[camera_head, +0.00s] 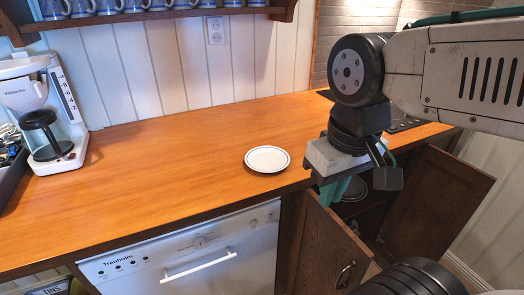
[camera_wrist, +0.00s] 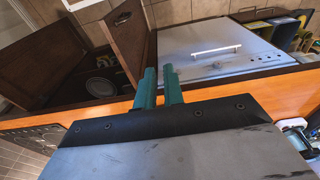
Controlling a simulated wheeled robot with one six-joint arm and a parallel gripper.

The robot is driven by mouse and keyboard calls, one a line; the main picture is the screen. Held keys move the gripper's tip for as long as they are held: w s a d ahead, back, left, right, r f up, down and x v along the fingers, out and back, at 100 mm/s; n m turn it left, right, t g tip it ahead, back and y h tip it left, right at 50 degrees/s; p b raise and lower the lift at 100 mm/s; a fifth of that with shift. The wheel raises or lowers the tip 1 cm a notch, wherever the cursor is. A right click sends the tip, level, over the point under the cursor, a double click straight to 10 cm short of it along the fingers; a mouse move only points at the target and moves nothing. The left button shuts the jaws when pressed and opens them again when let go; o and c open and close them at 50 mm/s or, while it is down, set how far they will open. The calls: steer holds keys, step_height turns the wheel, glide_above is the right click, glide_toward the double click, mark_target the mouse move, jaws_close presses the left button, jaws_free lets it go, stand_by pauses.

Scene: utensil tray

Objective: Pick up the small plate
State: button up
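A small white plate with a dark line around its rim (camera_head: 267,159) lies flat on the wooden counter, near the front edge. The wrist view does not show it. My gripper (camera_head: 335,190) hangs to the right of this plate, beside the counter's front edge, apart from the plate. Its two teal fingers, also in the wrist view (camera_wrist: 160,78), stand close together with hardly a gap and nothing between them. Stacked dishes (camera_wrist: 100,87) sit inside the open cabinet; the arm partly hides them in the head view.
The cabinet doors (camera_head: 335,240) stand open below my gripper. A dishwasher (camera_head: 190,250) is left of them under the counter (camera_head: 170,150). A coffee maker (camera_head: 45,110) and a dark tray (camera_head: 12,165) with utensils stand at the left. The counter around the plate is clear.

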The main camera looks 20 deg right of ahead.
steer(key=shift+w+d, duration=0.2)
steer(key=shift+w, duration=0.05)
steer(key=w+a+f+n+h, duration=0.1)
steer(key=w+f+h, duration=0.3)
steer(key=w, duration=0.6)
steer(key=w+a+f+n+h, duration=0.1)
steer(key=w+f+n+h, duration=0.3)
steer(key=w, duration=0.6)
steer(key=w+a+f+t+h, duration=0.1)
steer(key=w+a, duration=0.1)
steer(key=w+a+f+t, duration=0.1)
steer(key=w+a, duration=0.1)
steer(key=w, duration=0.1)
steer(key=w+a+f+t+h, duration=0.1)
steer(key=w+a+f, duration=0.1)
steer(key=shift+w+a+t+h, duration=0.15)
steer(key=shift+a+t+h, duration=0.15)
steer(key=shift+a+t, duration=0.1)
steer(key=shift+r, duration=0.1)
